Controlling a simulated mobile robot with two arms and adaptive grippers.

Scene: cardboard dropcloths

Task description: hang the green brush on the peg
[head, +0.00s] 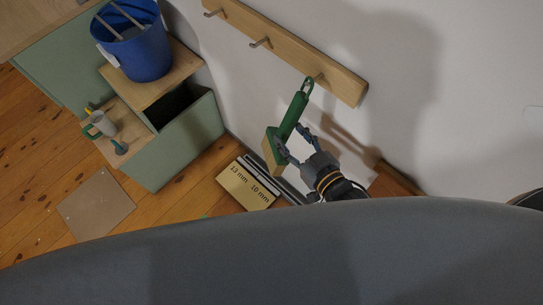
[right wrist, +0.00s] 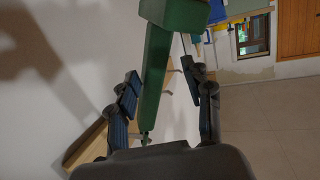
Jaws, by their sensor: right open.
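The green brush (head: 292,115) is tilted in front of the wall, with its handle loop up at the rightmost peg (head: 319,77) of the wooden rail (head: 340,82). I cannot tell for sure whether the loop is around the peg or just in front of it. Its tan bristles face down and left. My right gripper (head: 291,143) is open beside the lower part of the brush. In the right wrist view the green brush (right wrist: 156,75) stands between the spread fingers, with a clear gap on the right side. My left gripper is not in view.
The rail has two more bare pegs, the middle one (head: 260,43) and the left one (head: 213,12). A labelled cardboard box (head: 249,184) lies below the brush.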

